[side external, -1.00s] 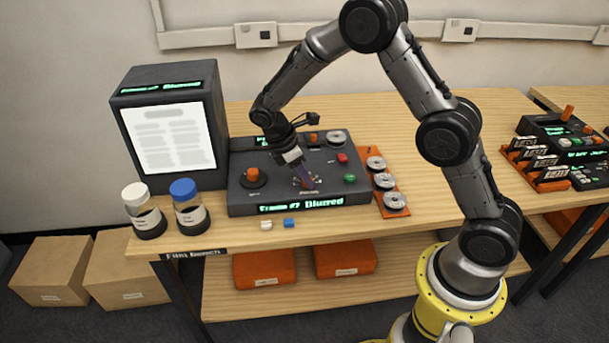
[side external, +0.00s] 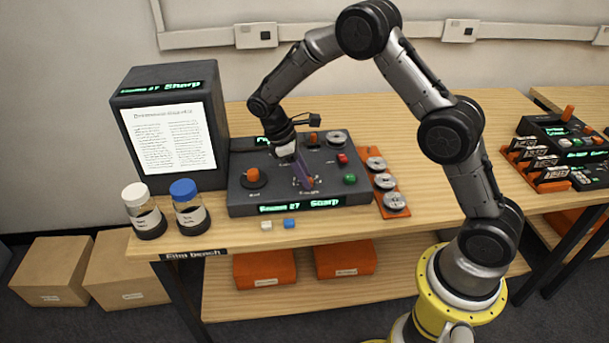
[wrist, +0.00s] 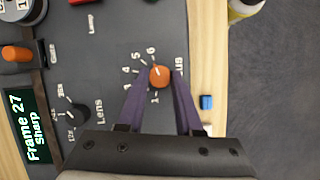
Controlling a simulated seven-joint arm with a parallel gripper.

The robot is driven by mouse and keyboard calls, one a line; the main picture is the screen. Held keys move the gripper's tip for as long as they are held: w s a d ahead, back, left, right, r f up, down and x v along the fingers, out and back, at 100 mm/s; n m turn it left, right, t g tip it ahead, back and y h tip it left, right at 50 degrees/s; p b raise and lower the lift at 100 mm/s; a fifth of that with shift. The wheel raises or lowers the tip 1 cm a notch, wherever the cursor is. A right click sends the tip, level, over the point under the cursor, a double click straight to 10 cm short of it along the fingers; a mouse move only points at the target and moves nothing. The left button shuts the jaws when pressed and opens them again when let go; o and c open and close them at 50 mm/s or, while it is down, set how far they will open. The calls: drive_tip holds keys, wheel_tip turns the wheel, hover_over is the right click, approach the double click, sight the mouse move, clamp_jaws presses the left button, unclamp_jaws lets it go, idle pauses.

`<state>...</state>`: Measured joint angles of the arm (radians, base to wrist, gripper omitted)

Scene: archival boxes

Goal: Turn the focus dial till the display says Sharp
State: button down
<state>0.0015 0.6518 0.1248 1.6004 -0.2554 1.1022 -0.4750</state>
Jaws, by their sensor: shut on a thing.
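The orange focus dial (wrist: 160,76) sits on the dark control panel (side external: 232,205), with a ring of numbers around it in the wrist view. My gripper (wrist: 161,80) is shut on the dial, one purple finger on each side of it. In the side view my gripper (side external: 303,183) hides the dial. The panel's front display (side external: 300,206) reads "Frame 27 Sharp", and another display in the wrist view (wrist: 32,128) reads the same. The reader screen (side external: 166,137) shows a crisp page of text, with "Sharp" on the strip above it.
Another orange knob (side external: 252,175), a red button (side external: 342,159) and a green button (side external: 350,179) are on the panel. An orange tray with reels (side external: 390,208) is at its right. Two jars (side external: 145,212) (side external: 190,208) stand front left. A blue block (side external: 290,222) lies before the panel.

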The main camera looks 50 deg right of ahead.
drive_tip(key=shift+w+m+y, duration=0.1)
drive_tip(key=shift+m+y, duration=0.2)
drive_tip(key=shift+m, duration=0.3)
drive_tip(key=c, duration=0.6)
unclamp_jaws()
drive_tip(key=v, duration=1.4)
